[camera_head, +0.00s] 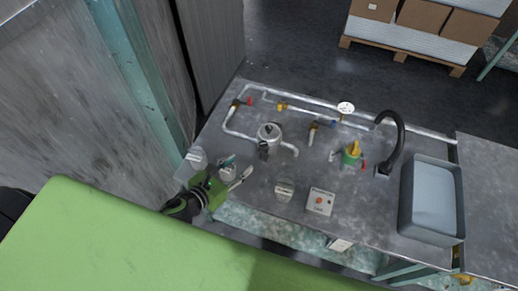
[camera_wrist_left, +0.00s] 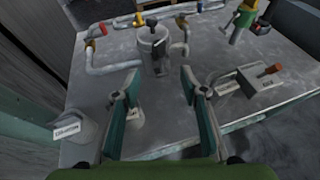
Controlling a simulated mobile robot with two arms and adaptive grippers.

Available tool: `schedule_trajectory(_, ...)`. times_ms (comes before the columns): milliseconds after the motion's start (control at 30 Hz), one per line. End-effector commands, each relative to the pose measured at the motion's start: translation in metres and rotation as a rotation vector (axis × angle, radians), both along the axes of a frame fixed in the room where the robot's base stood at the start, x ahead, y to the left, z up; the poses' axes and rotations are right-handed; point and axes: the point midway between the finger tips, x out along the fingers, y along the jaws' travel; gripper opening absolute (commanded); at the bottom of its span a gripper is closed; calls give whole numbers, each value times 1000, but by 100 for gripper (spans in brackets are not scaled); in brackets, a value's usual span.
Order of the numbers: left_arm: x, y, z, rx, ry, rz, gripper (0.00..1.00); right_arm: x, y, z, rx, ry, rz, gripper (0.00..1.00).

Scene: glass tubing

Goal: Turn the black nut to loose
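A grey metal canister (camera_head: 268,132) stands on the steel table, joined to piping; it is also in the left wrist view (camera_wrist_left: 151,62). A black part (camera_head: 263,151) sits on its front side, and it shows in the left wrist view (camera_wrist_left: 159,48). A smaller dark knob (camera_wrist_left: 150,22) is on its top. I cannot tell which is the black nut. My left gripper (camera_head: 238,168) is over the table, in front of and left of the canister, apart from it. In the left wrist view its two teal fingers (camera_wrist_left: 160,82) are spread, with nothing between them. My right gripper is not in view.
Pipes with red, yellow and blue valve parts run behind the canister. A button box (camera_head: 320,202), a green and yellow valve (camera_head: 352,152), a black faucet (camera_head: 395,140) and a sink (camera_head: 432,200) stand to the right. A labelled grey container (camera_head: 196,158) is at left.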

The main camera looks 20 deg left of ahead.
Motion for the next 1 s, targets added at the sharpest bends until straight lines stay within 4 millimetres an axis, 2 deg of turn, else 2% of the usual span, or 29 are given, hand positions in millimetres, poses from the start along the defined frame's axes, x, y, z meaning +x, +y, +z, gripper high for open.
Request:
schedule_trajectory(400, 72, -21, -31, -4, -2, 5, 40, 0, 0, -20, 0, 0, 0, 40)
schedule_trajectory(600, 100, -30, -44, -5, -1, 5, 40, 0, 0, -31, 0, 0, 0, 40)
schedule_trajectory(767, 112, -33, -48, -5, 0, 5, 40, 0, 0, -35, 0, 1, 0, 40)
schedule_trajectory(1000, 114, -34, -49, -5, 2, 5, 40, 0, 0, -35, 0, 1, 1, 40)
